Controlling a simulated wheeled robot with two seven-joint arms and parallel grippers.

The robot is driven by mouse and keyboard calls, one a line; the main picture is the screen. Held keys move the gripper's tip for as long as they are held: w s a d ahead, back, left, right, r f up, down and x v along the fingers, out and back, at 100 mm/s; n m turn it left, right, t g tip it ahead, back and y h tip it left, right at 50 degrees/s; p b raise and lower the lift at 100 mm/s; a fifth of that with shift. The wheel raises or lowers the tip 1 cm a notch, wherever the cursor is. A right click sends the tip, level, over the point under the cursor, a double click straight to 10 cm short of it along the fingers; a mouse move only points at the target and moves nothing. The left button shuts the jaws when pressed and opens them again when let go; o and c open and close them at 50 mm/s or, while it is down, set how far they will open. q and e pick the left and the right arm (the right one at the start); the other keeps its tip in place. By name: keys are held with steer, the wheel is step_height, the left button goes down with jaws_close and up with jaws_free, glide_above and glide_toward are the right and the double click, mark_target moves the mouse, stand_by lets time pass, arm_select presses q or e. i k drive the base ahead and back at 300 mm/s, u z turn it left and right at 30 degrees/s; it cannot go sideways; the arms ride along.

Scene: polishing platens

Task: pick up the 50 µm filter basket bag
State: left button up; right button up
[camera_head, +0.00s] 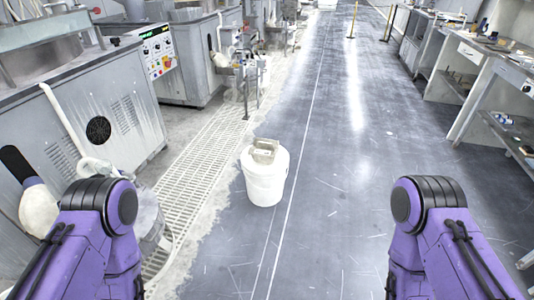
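I cannot make out for certain which thing is the 50 µm filter basket bag; no such label is readable. A white bucket (265,180) stands upright on the floor in the middle. A small pale beige item (264,151) rests on its top; what it is cannot be told. A whitish, bag-like shape (38,209) is at the lower left beside the grey machine, below a black part. Only purple links of my two arms show, at the lower left and lower right. Both my grippers are outside the view.
Grey polishing machines (95,130) line the left, one with a control panel of coloured buttons (158,62). A pale floor grating (200,150) runs beside them. Workbenches with shelves (490,100) stand along the right.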

mark_target(263, 151)
steer(key=z, duration=0.55)
steer(key=i, duration=2.55)
steer(key=u, duration=0.2)
